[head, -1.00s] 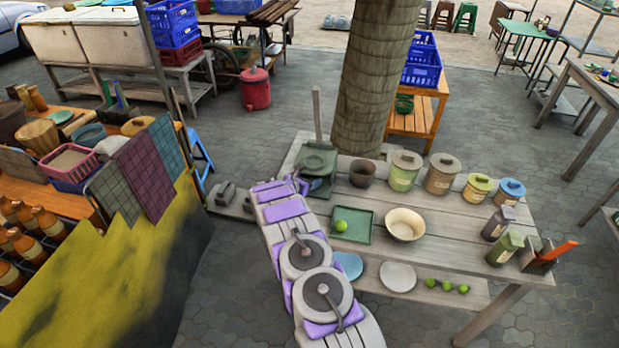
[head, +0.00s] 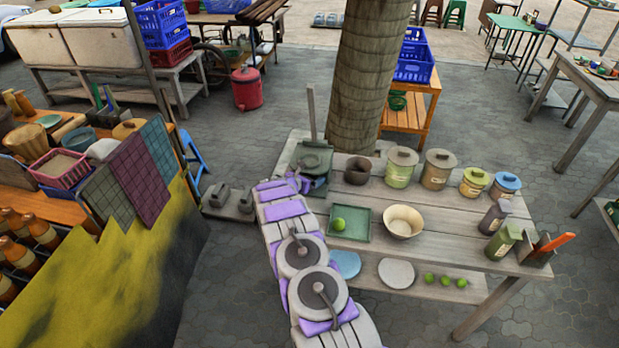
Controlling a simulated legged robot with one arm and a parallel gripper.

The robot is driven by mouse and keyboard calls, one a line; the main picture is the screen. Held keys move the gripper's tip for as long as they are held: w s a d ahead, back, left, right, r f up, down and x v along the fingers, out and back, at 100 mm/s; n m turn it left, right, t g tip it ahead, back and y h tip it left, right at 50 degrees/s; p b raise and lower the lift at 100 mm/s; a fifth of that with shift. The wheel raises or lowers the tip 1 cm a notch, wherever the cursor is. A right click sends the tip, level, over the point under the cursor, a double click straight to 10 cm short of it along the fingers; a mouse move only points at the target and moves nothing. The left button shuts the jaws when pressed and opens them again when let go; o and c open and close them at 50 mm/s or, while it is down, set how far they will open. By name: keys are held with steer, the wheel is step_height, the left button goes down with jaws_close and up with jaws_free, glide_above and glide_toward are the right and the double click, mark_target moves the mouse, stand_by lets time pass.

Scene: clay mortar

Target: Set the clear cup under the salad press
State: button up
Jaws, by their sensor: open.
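A dark green device with a tall upright handle (head: 311,155) stands at the left end of the wooden table; it looks like the salad press. My gripper (head: 299,183) is small in view at the far end of my purple and grey arm, just in front of the press's base. It is open; its fingers are hard to make out. I cannot make out a clear cup; it may be hidden behind my arm or gripper.
The table (head: 440,222) holds a dark brown pot (head: 358,170), a green tray (head: 350,229) with a lime, a cream bowl (head: 403,222) and several lidded jars (head: 401,168). A tree trunk (head: 358,90) rises behind it. A yellow-draped stall (head: 140,270) stands left.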

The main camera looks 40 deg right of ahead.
steer(key=shift+a+r, duration=0.1)
steer(key=shift+r, duration=0.05)
steer(key=shift+a+r, duration=0.1)
steer(key=shift+r, duration=0.05)
steer(key=p+v, duration=0.2)
steer(key=v, duration=1)
steer(key=s+a+r+m+g+y, duration=0.1)
steer(key=s+a+r+m+g, duration=0.2)
steer(key=s+r+m, duration=0.55)
steer(key=s+a+r+m+g+y, duration=0.1)
steer(key=s+a+r+m+g, duration=0.25)
steer(key=s+r, duration=0.9)
steer(key=s+a+r+m+y, duration=0.3)
steer(key=s+a+m+y, duration=0.1)
steer(key=s+a, duration=0.9)
steer(key=s+a+r+m+y, duration=0.4)
steer(key=s+a+m+y, duration=0.1)
steer(key=s+a, duration=0.8)
steer(key=s+y, duration=0.1)
steer(key=s, duration=0.2)
steer(key=shift+s+m+y, duration=0.15)
steer(key=shift+m+y, duration=0.15)
steer(key=shift+y, duration=0.1)
steer(key=shift+t, duration=0.25)
